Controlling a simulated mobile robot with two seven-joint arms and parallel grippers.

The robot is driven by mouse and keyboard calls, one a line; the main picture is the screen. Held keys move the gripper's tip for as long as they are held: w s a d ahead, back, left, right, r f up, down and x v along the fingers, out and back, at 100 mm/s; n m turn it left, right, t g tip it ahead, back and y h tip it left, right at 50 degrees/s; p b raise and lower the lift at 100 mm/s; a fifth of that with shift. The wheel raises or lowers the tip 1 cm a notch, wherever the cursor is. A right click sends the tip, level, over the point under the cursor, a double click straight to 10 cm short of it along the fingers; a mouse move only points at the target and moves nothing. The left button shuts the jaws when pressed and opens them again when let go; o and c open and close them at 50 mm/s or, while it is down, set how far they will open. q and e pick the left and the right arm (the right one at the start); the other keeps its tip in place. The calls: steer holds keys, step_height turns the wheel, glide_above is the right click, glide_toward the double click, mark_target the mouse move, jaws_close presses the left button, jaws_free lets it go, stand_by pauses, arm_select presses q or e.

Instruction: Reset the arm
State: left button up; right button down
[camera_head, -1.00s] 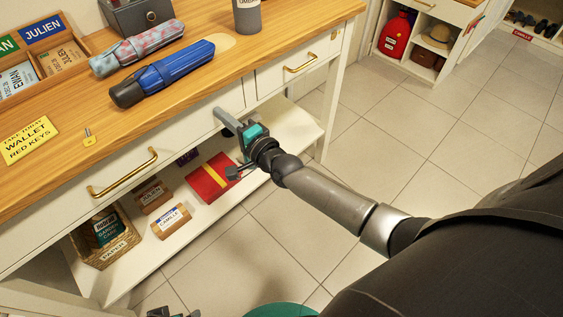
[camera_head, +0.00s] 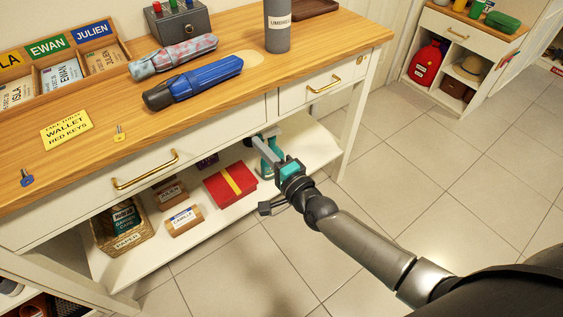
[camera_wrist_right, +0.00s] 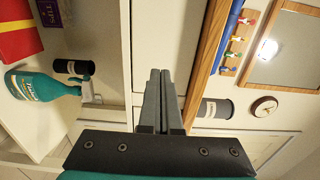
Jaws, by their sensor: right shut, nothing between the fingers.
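My right gripper (camera_head: 264,151) is in front of the wooden-topped table (camera_head: 215,118), just below its top edge and near the drawer fronts. In the right wrist view its two grey fingers (camera_wrist_right: 160,100) lie together with nothing between them. The right arm reaches in from the lower right. My left gripper does not show.
A red box with a yellow band (camera_head: 231,184), labelled brown packages (camera_head: 184,220) and a basket (camera_head: 124,228) sit on the lower shelf. Blue (camera_head: 195,82) and patterned (camera_head: 174,55) umbrellas lie on the tabletop. Open tiled floor (camera_head: 450,185) lies to the right.

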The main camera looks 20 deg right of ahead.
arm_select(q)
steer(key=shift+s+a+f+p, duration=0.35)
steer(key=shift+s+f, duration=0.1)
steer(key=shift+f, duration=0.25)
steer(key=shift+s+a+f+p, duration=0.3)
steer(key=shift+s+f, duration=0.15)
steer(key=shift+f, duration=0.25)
arm_select(e)
steer(key=v, duration=0.6)
steer(key=shift+s, duration=0.15)
